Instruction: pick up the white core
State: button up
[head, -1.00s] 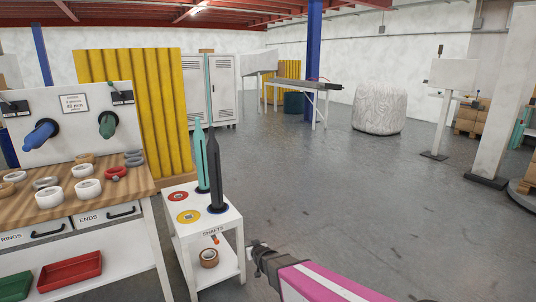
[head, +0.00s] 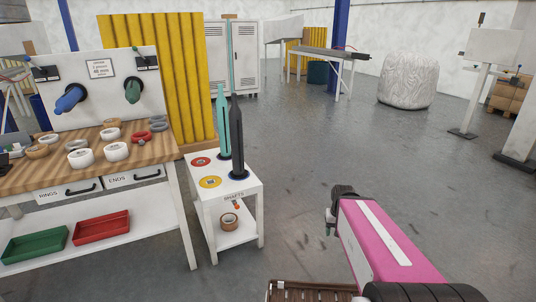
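Several white cores, short thick rings, stand on the wooden bench top (head: 150,165) at left. Two larger white cores are near its front, one at left (head: 80,158) and one to its right (head: 117,151). A smaller white one (head: 76,145) lies behind them. I cannot tell which is the one named. My gripper (head: 331,222), dark at the end of my pink arm, is over open floor, right of the bench and the small cart. It is well apart from the cores. Its fingers are too small and turned away to tell whether they are open.
Grey, tan and red rings (head: 141,137) lie among the white ones. A back panel (head: 105,75) with blue and green spindles rises behind. The white shafts cart (head: 228,205), with two upright shafts, stands between the bench and my gripper. A brown slatted crate (head: 310,292) is below.

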aim_at(116, 152)
jog(key=u, duration=1.95)
